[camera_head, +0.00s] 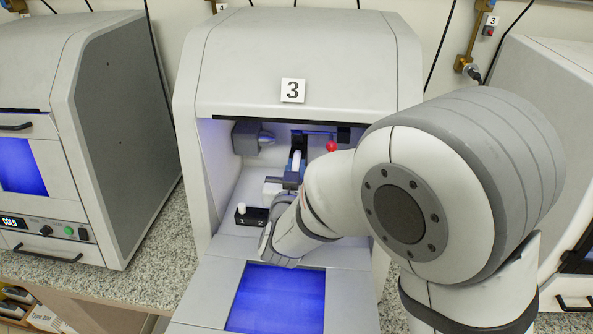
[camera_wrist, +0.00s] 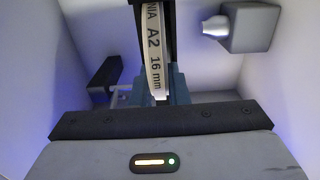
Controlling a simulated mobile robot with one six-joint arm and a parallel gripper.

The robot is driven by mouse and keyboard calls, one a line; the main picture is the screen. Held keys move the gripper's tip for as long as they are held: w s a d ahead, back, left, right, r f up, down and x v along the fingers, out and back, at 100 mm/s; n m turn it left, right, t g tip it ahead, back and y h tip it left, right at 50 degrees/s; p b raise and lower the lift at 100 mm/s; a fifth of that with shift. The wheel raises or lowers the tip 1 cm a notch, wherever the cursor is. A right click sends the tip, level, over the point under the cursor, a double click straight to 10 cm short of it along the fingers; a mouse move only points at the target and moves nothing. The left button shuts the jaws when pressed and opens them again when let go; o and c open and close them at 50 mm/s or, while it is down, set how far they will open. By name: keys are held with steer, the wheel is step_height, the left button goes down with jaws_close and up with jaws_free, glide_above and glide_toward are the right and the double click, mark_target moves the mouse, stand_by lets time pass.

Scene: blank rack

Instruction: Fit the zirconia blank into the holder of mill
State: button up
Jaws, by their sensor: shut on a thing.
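The zirconia blank (camera_wrist: 154,50) is a white disc seen edge-on in the wrist view, its rim printed "A2 16 mm". My gripper (camera_wrist: 159,88) is shut on it, with blue-grey fingers on both sides of its lower part. The blank also shows as a thin upright white disc in the head view (camera_head: 297,161). The dark holder (camera_head: 299,142) is inside mill 3 (camera_head: 300,78), right at the blank's far end. In the wrist view black parts flank the blank's upper end. I cannot tell whether it is seated. My arm hides the chamber's right part.
A red ball knob (camera_head: 331,146) is right of the holder. A grey spindle (camera_head: 250,138) projects from the chamber's left wall. A small black block (camera_head: 251,216) marked 1 and 2, with a white peg, stands on the chamber floor. The mill's door (camera_head: 277,298) is folded down in front.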

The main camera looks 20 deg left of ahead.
steer(key=shift+r, duration=0.15)
jaws_close()
steer(key=s+d+r+b, duration=0.1)
steer(key=s+d+r, duration=0.2)
steer(key=s, duration=0.6)
steer(key=s+d+r+b, duration=0.2)
steer(key=s, duration=0.6)
steer(key=w+a+g+p, duration=0.1)
steer(key=w+g+p, duration=0.1)
steer(key=w+p, duration=0.1)
steer(key=w+a+f+g+h+p, duration=0.1)
steer(key=w+p, duration=0.3)
steer(key=w, duration=0.1)
steer(key=shift+w+a+f+g+p, duration=0.25)
steer(key=shift+w+f+g+p, duration=0.05)
steer(key=shift+w+g, duration=0.1)
steer(key=shift+b+x, duration=0.6)
steer(key=shift+x, duration=2.35)
steer(key=shift+x, duration=1.45)
